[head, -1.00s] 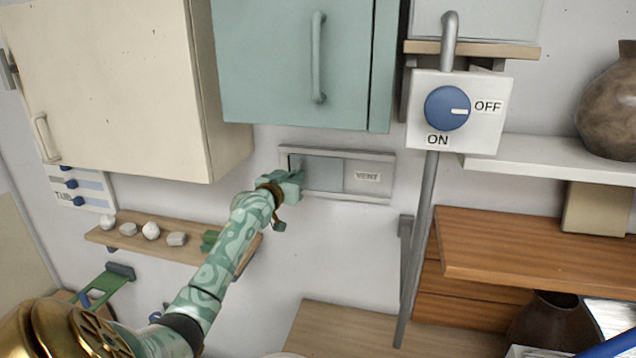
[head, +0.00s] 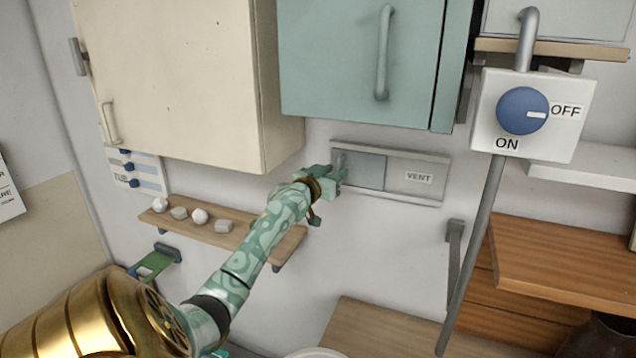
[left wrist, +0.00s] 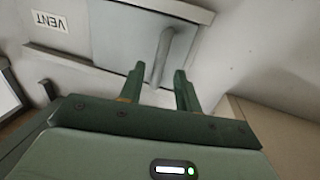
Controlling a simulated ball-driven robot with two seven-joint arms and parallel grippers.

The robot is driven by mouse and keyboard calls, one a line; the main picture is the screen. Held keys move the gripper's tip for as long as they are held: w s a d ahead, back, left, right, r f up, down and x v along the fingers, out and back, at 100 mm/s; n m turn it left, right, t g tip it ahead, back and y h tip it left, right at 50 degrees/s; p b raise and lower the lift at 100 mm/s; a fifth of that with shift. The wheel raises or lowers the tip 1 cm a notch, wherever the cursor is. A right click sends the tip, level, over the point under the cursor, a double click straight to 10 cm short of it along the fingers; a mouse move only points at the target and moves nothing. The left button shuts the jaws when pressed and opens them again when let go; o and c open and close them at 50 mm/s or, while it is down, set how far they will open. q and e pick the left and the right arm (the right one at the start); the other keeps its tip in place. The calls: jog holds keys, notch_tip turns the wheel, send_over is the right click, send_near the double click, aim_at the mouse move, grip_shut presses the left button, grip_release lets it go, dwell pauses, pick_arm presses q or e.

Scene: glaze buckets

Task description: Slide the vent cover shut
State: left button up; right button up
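The vent (head: 418,196) is a pale grey wall frame under the teal cabinet, with a "VENT" label on its right part. Its cover (head: 368,171) is a darker grey panel filling the left part, with an upright bar handle near its left end. My left gripper (head: 342,173) is at that end. In the left wrist view, the cover (left wrist: 122,38) and its handle (left wrist: 162,54) show close up. My left gripper (left wrist: 158,80) is open there, its fingers apart on either side of the handle's lower end, with visible gaps. My right gripper is out of view.
A teal cabinet (head: 355,60) and a cream cabinet (head: 180,80) hang above. A wooden shelf (head: 270,243) with several pale stones lies below my left arm. A switch box (head: 533,138) with a blue knob and grey pipe stands to the right.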

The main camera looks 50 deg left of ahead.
pick_arm(q)
jog(key=b+v, duration=0.1)
jog(key=v, duration=1.4)
jog(key=shift+s+a, duration=0.15)
jog(key=shift+s, duration=0.3)
jog(key=shift+f, duration=0.1)
